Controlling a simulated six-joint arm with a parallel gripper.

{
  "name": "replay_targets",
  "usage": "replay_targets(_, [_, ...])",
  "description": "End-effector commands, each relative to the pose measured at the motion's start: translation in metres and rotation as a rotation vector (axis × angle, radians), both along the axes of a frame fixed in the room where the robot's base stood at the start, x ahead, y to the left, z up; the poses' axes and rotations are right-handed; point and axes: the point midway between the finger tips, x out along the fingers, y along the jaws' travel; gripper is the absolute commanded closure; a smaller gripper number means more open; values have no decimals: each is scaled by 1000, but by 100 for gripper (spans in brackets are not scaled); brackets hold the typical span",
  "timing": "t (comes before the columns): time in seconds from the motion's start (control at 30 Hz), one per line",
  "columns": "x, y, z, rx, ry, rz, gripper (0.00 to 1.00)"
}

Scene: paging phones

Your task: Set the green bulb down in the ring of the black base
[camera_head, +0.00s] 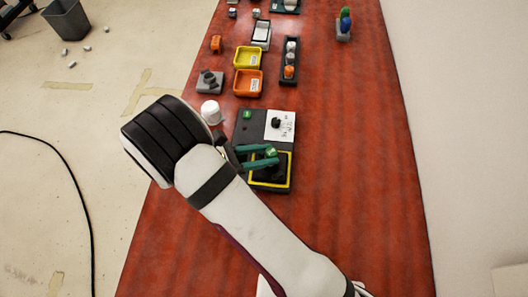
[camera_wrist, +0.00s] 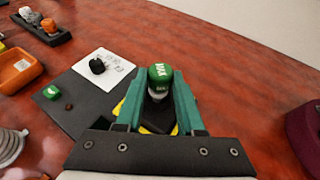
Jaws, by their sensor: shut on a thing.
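My gripper (camera_wrist: 158,85) is shut on the green bulb (camera_wrist: 161,73), which has a green cap with white letters and a pale lower part. The bulb also shows between the green fingers in the head view (camera_head: 271,152). Beneath it is a black base (camera_wrist: 157,122) inside a yellow square frame (camera_head: 290,172) at the near end of a dark board (camera_head: 250,131). The bulb and fingers hide much of the base; I cannot see its ring or tell whether the bulb touches it.
A white card (camera_head: 280,126) with a black knob and a small green block (camera_head: 247,114) are on the board. A white cylinder (camera_head: 211,112) stands left of it. Orange (camera_head: 248,83) and yellow (camera_head: 247,57) trays lie beyond.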

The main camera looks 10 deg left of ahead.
Motion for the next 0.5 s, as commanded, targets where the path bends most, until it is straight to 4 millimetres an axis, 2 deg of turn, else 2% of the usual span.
replay_targets(0.5, [0, 0, -11, 0, 0, 0, 100])
